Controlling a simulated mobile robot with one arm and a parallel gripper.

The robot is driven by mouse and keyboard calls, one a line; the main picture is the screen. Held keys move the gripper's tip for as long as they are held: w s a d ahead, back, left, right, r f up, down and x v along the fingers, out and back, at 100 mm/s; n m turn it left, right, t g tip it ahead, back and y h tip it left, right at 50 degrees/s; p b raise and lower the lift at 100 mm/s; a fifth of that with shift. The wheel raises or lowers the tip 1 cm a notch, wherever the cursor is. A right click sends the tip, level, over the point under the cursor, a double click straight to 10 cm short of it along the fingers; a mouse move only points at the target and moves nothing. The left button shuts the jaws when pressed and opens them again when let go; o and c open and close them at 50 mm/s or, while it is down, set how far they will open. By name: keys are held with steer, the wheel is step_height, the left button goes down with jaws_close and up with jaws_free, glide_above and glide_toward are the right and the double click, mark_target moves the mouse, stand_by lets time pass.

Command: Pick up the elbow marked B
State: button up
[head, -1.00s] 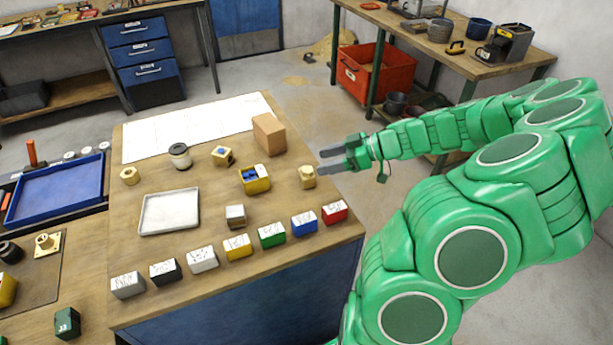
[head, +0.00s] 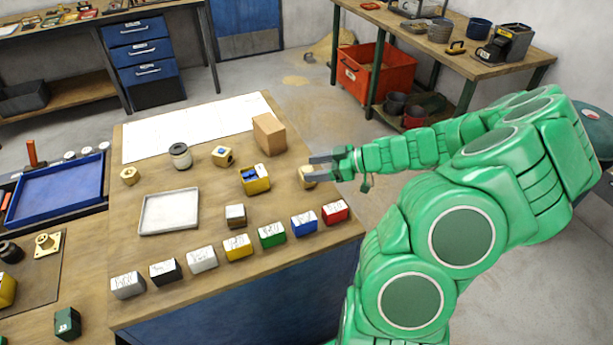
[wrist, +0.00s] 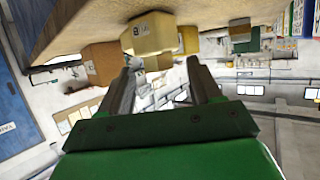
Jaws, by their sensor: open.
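A small brass fitting (head: 304,172) stands near the right edge of the table. In the wrist view this brass piece (wrist: 153,36) is close beyond my fingertips, with a small dark mark that looks like a B on its face. My gripper (head: 313,168) reaches in from the right, its fingers level and overlapping the fitting in the head view.
A brown block (head: 269,134) stands behind the fitting, and a yellow box with blue inside (head: 255,187) is to its left. Several coloured labelled boxes line the front edge, including a red one (head: 335,211). A white tray (head: 169,213) lies further left.

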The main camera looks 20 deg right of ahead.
steer(key=shift+w+a+f, duration=0.2)
steer(key=shift+a, duration=0.15)
jaws_close()
